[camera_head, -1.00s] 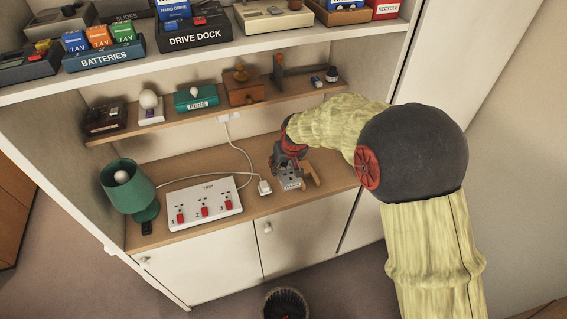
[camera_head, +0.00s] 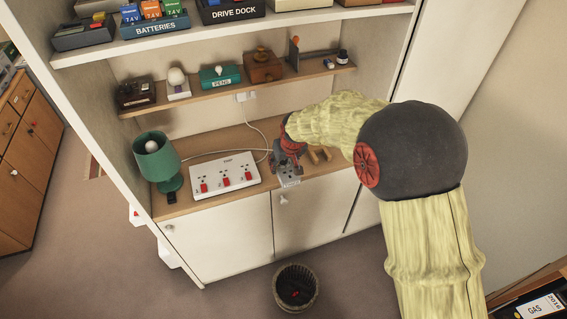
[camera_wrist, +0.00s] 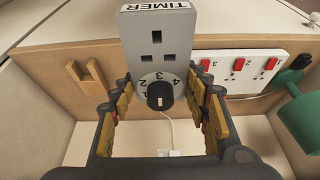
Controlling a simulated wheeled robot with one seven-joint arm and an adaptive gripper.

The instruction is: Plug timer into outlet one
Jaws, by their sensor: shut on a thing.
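The grey timer shows in the head view (camera_head: 290,181) and the wrist view (camera_wrist: 155,45), with a TIMER label, socket slots and a numbered black dial. My gripper (camera_head: 288,163) is shut on it, with a finger on each side in the wrist view (camera_wrist: 160,105). The timer's underside and pins are hidden. The white power strip (camera_head: 225,185) lies on the desk to the left of my gripper, apart from it. Its outlet one (camera_head: 202,180) is at the far left end, by a red switch. The wrist view shows part of the strip (camera_wrist: 215,58) at right.
A green lamp (camera_head: 157,160) stands left of the strip. A wooden stand (camera_head: 320,155) is right of my gripper. A white cord (camera_head: 215,152) runs behind the strip, below a shelf (camera_head: 215,97) with several objects. A basket (camera_head: 296,287) is on the floor.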

